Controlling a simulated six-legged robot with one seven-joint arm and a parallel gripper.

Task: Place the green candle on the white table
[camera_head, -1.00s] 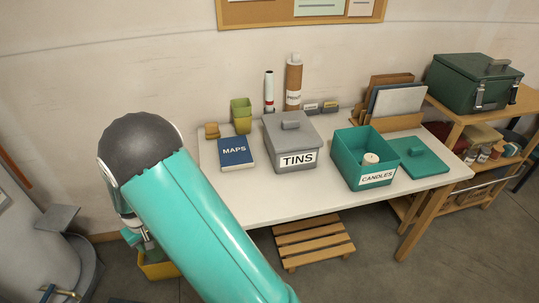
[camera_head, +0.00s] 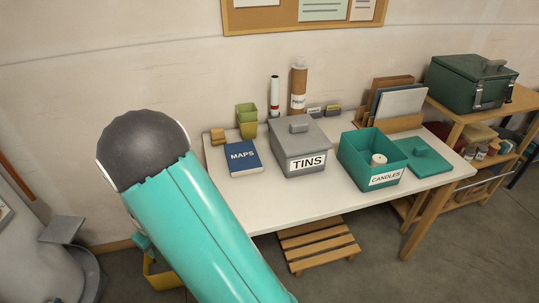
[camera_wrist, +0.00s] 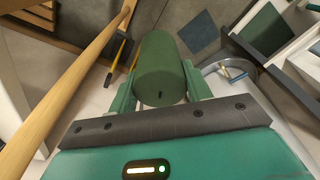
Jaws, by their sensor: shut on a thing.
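The green candle (camera_wrist: 161,65) is a thick cylinder with a short dark wick. It shows in the wrist view between the two fingers of my gripper (camera_wrist: 160,85), which is shut on it. The white table (camera_head: 300,208) stands along the wall, right of my arm. The candle's height relative to the tabletop cannot be told.
On the table are a blue MAPS book (camera_head: 243,157), a closed grey TINS box (camera_head: 300,145), an open teal CANDLES box (camera_head: 365,170) holding a pale candle, and its lid (camera_head: 425,160). The front strip is clear. A slatted step (camera_head: 318,245) sits below. A yellow bin (camera_head: 160,275) is left.

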